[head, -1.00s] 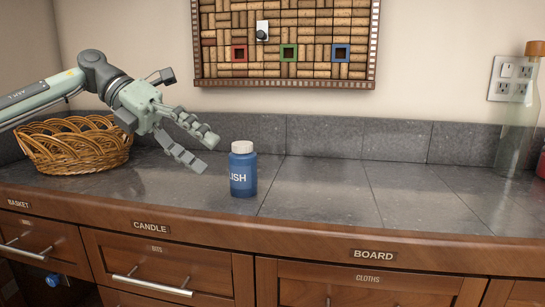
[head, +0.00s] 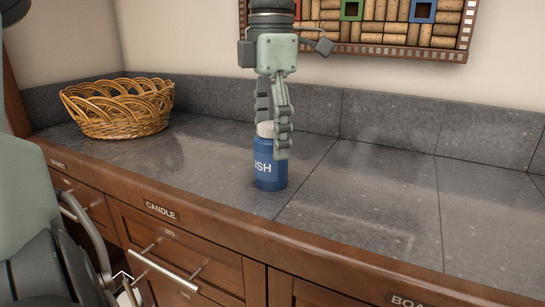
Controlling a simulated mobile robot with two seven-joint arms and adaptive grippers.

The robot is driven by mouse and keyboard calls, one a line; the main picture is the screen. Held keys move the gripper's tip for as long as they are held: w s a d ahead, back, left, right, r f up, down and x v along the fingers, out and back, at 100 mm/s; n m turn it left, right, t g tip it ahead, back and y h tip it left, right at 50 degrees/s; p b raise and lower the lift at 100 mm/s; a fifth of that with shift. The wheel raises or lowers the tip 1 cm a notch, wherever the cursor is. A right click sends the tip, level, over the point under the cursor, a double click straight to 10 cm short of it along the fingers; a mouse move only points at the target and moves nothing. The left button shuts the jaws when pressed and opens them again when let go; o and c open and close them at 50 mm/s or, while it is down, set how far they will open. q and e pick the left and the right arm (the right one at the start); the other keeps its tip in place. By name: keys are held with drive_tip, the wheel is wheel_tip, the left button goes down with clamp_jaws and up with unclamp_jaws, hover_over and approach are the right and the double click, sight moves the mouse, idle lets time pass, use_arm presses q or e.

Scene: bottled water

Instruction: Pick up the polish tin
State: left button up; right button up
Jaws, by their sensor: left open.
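The polish tin (head: 268,175) is a blue cylinder with a pale cap and white letters ending in "ISH". It stands upright on the grey tiled counter, near the middle of the head view. My left gripper (head: 272,138) points straight down over it and is open. One finger hangs in front of the tin's upper right side, and the other is at the upper left, partly behind the cap. The fingers hide part of the cap and shoulder. I cannot tell whether either finger touches the tin. My right gripper is not in view.
A wicker basket (head: 118,112) stands at the back left of the counter. The counter (head: 390,205) is clear to the right of the tin. A cork board (head: 395,40) hangs on the wall behind. Labelled wooden drawers (head: 190,262) lie below the counter's front edge.

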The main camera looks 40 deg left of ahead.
use_arm(q)
drive_tip(key=shift+f, duration=1.3)
drive_tip(key=c, duration=1.3)
